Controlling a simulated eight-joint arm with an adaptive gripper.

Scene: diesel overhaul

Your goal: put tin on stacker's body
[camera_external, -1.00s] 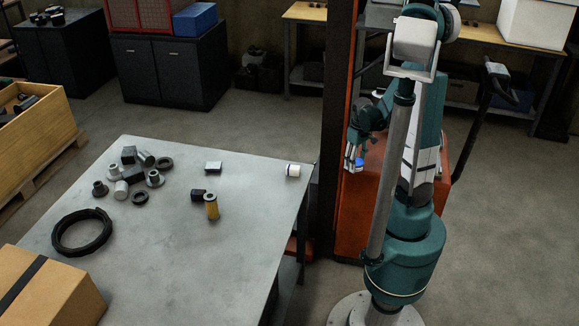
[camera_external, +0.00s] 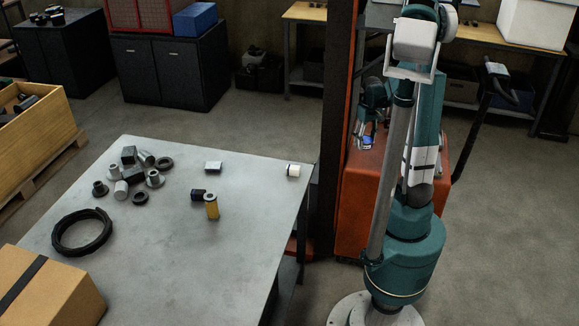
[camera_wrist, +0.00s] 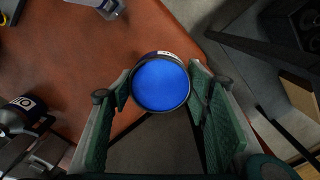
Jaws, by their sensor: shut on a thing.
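The tin has a round blue top and shows in the wrist view (camera_wrist: 160,84), between the two green fingers of my gripper (camera_wrist: 162,88). My gripper is shut on the tin. In the external view the tin (camera_external: 367,141) is a small blue spot at the end of my gripper (camera_external: 366,138). The stacker's body (camera_external: 372,190) is the orange block behind my arm, beside the dark mast. In the wrist view the orange top (camera_wrist: 65,60) of the body lies below and to the left of the tin. I cannot tell the gap between tin and body.
A grey table (camera_external: 200,260) with several metal parts, a black ring (camera_external: 82,233) and a cardboard box (camera_external: 45,290) stands at the left. The mast (camera_external: 337,110) rises beside the body. A dark bottle-like thing (camera_wrist: 20,112) shows at the left of the wrist view.

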